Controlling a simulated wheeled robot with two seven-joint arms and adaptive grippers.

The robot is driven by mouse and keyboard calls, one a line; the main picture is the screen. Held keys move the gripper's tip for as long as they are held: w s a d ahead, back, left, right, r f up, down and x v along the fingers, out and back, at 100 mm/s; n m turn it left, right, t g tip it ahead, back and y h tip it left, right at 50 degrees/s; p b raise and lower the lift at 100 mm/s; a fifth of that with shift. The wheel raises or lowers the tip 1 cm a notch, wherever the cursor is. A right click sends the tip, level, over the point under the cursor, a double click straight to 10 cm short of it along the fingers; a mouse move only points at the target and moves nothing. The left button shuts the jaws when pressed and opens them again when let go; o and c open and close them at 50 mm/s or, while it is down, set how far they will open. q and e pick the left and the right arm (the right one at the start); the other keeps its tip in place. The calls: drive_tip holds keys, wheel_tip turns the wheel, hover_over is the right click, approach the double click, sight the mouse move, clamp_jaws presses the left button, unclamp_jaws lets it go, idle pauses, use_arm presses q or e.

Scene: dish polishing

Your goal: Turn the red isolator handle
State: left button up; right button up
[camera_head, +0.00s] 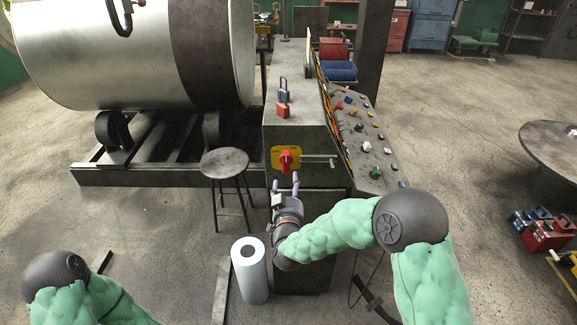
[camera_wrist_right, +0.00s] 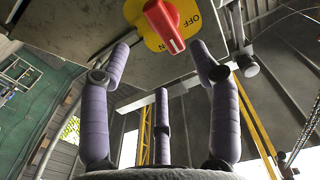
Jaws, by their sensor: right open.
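The red isolator handle (camera_head: 286,160) sits on a yellow plate (camera_head: 277,152) on the front of a grey cabinet (camera_head: 297,135). In the right wrist view the handle (camera_wrist_right: 164,22) shows large at the top, with OFF and ON lettering on the yellow plate (camera_wrist_right: 196,38). My right gripper (camera_head: 285,183) is just below the handle in the head view. Its purple fingers (camera_wrist_right: 162,60) are spread open, apart from the handle and empty. My left arm shows at the bottom left; its gripper is out of the picture.
A round stool (camera_head: 225,162) stands left of the cabinet, and a white roll (camera_head: 250,268) stands on the floor before it. A sloped control panel (camera_head: 360,130) with several knobs is at the right. A metal rod (camera_head: 319,161) sticks out beside the yellow plate.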

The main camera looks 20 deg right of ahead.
sight(288, 166)
drive_tip(key=b+x, duration=0.1)
drive_tip(key=x, duration=0.8)
drive_tip(key=shift+w+f, duration=0.1)
drive_tip(key=shift+w, duration=0.2)
drive_tip(key=c, duration=1.2)
